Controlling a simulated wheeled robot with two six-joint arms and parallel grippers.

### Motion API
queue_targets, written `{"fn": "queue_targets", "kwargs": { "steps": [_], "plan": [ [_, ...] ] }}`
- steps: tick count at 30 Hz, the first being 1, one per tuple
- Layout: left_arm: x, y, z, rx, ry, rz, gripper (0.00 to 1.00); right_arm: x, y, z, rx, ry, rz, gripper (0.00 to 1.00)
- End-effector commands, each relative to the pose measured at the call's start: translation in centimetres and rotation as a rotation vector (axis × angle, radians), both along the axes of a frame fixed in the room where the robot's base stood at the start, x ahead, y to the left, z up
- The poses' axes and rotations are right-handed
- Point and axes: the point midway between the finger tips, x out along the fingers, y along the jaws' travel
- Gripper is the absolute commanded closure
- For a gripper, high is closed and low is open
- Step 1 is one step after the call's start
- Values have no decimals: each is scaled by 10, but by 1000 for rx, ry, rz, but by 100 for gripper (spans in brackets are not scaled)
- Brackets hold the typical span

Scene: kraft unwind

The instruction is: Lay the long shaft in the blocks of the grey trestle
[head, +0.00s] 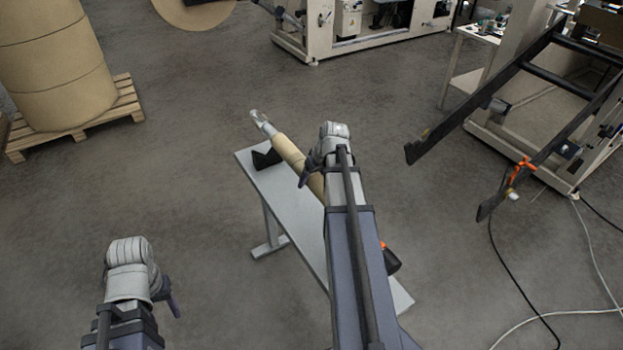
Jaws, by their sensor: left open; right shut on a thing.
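The long shaft (290,152) has a silvery far end and a tan sleeve around its middle. It lies along the grey trestle (306,233), and my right arm hides its nearer part. A black block (266,159) shows at the trestle's far end, just left of the shaft; I cannot tell whether the shaft rests in it or is above it. A black part at the near end is half hidden. My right gripper (308,174) is shut on the shaft at the sleeve. My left gripper (170,299) is open and empty, left of the trestle.
A large kraft roll (55,65) stands on a wooden pallet (75,135) at the upper left. A machine with two dark arms (450,115) reaches in from the right. Cables (517,283) lie on the floor at lower right. The floor left of the trestle is clear.

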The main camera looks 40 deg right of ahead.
Motion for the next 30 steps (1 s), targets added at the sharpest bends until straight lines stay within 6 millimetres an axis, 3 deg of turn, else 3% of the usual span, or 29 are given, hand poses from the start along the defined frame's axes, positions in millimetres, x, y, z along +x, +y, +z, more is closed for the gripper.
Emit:
{"fn": "queue_targets", "kwargs": {
  "steps": [30],
  "plan": [
    [0, 0, -82, 0, 0, 0, 43, 0, 0, -82, 0, -3, 0, 100]
  ]
}}
